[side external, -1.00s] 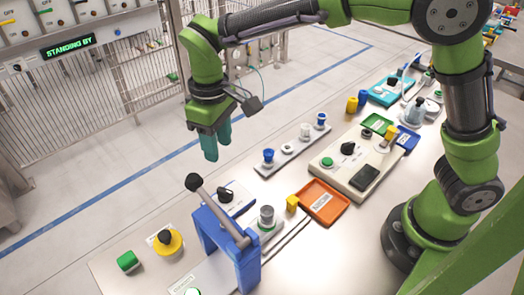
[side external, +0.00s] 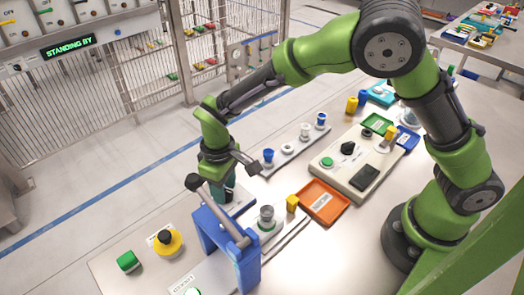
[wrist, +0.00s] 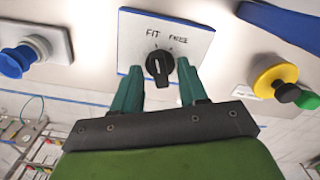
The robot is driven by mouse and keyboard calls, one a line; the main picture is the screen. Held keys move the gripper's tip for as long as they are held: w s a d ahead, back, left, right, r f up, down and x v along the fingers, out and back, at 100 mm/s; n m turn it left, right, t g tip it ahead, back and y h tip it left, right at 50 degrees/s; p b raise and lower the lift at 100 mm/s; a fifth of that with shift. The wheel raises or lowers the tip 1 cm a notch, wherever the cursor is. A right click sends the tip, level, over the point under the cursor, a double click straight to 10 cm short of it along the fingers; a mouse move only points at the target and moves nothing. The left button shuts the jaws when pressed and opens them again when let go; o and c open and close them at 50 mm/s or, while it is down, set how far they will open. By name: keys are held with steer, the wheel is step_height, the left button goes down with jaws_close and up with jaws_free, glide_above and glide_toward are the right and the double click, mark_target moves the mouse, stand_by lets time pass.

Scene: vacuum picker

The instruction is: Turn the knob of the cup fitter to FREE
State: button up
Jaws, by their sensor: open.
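The black knob (wrist: 160,66) of the cup fitter sits on a white plate (wrist: 197,45) with the words FIT and FREE above it in the wrist view. Its grip bar stands nearly upright there, with its top leaning slightly left to the FIT side. My gripper (wrist: 159,68) is open, with one teal finger on each side of the knob. I see gaps between fingers and knob; contact is not clear. In the side view my gripper (side external: 222,192) is low over the plate (side external: 243,204) and hides the knob.
A blue frame with a lever (side external: 207,232) stands close beside my gripper. A grey cup (side external: 266,216) is to its right. A yellow-based black button (side external: 168,242) and a rail of blue and white cups (side external: 295,145) are nearby. An orange tray (side external: 322,203) lies farther right.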

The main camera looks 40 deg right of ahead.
jaws_close()
steer(key=shift+m, duration=0.3)
steer(key=m, duration=0.4)
steer(key=shift+r+m, duration=0.1)
steer(key=shift+m, duration=2.1)
jaws_free()
